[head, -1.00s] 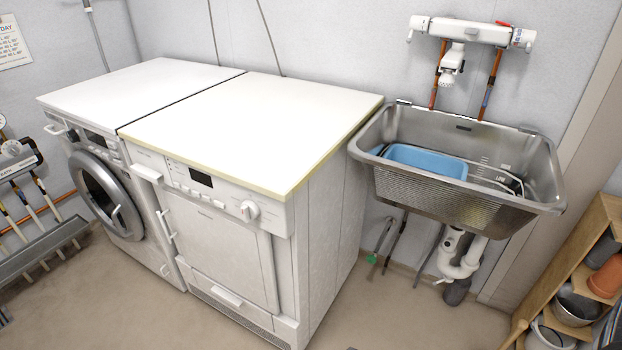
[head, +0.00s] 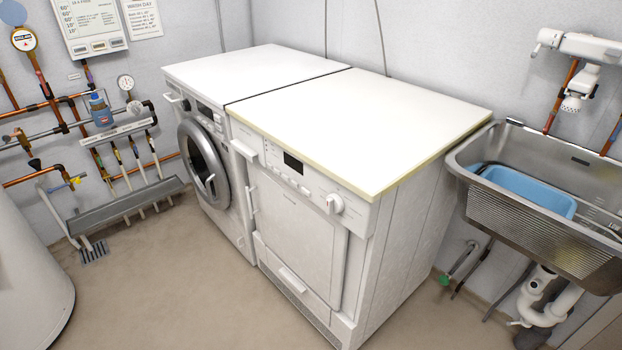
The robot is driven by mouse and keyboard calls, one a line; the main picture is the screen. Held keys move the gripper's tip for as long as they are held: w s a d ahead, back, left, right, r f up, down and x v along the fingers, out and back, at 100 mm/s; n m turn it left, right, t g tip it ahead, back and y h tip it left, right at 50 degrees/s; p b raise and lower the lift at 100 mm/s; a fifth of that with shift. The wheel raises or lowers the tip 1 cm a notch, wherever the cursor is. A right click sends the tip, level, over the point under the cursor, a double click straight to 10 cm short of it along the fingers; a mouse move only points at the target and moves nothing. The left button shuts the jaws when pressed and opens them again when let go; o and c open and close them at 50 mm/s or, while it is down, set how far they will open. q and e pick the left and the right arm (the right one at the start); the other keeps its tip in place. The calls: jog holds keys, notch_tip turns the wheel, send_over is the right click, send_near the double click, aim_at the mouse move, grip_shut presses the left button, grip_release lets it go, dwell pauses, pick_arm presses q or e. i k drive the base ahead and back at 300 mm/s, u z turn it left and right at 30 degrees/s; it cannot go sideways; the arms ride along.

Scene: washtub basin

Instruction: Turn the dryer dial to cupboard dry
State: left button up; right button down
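The dryer (head: 297,227) is the white machine on the right of the pair, with a flat front door. Its white round dial (head: 334,204) sits at the right end of the control panel, near the top front corner. The dial's markings are too small to read, so I cannot tell its setting. A dark display (head: 293,163) is on the panel to the left of the dial. Neither of my grippers shows in the head view.
A washing machine (head: 228,190) stands left of the dryer. A metal basin (head: 520,225) with a blue tub (head: 528,190) hangs on the right. Pipes and a grey trough (head: 125,208) line the left wall. The floor (head: 170,290) before the machines is clear.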

aim_at(336, 204)
jog(key=u, duration=1.85)
jog(key=i, duration=2.3)
jog(key=z, duration=3)
